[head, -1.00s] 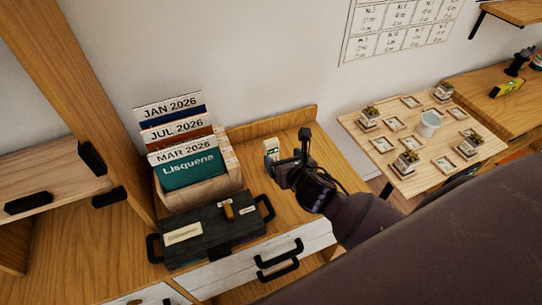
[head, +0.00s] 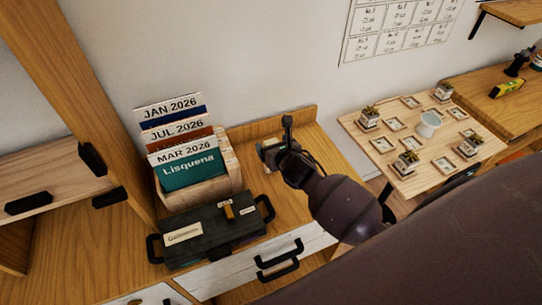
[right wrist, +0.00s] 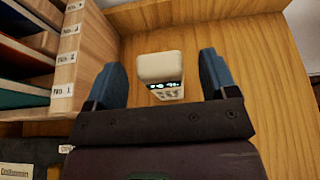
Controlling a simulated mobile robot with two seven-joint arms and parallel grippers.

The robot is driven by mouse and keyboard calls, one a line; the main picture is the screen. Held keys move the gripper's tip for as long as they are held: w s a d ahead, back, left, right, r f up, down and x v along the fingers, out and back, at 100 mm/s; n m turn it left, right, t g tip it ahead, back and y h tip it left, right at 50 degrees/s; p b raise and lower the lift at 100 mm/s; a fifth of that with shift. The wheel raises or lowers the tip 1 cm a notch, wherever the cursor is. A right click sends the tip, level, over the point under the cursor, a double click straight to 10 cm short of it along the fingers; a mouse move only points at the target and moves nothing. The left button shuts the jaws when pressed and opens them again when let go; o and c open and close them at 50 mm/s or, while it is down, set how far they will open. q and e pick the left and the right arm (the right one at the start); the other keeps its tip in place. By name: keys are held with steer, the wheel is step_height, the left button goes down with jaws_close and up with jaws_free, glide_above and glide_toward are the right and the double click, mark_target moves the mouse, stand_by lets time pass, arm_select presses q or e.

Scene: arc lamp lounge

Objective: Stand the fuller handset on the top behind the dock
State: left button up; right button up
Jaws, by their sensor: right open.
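A small cream handset (right wrist: 160,66) with a lit dark display and keys is on the wooden top (right wrist: 225,30). In the head view the handset (head: 267,146) is partly hidden by my right gripper (head: 277,144). In the right wrist view the open fingers of my right gripper (right wrist: 160,70) are to either side of the handset, with gaps and nothing gripped. I cannot make out a separate dock or a second handset. I cannot tell whether the handset stands by itself or in something. My left gripper is not in view.
A wooden file holder (head: 205,193) with labelled folders stands left of the handset. A dark toolbox (head: 212,232) sits in front of it. A raised back edge (head: 300,119) borders the top. A side table (head: 405,180) with small plants is at right.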

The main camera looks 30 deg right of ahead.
steer(key=shift+x, duration=0.95)
steer(key=c, duration=1.4)
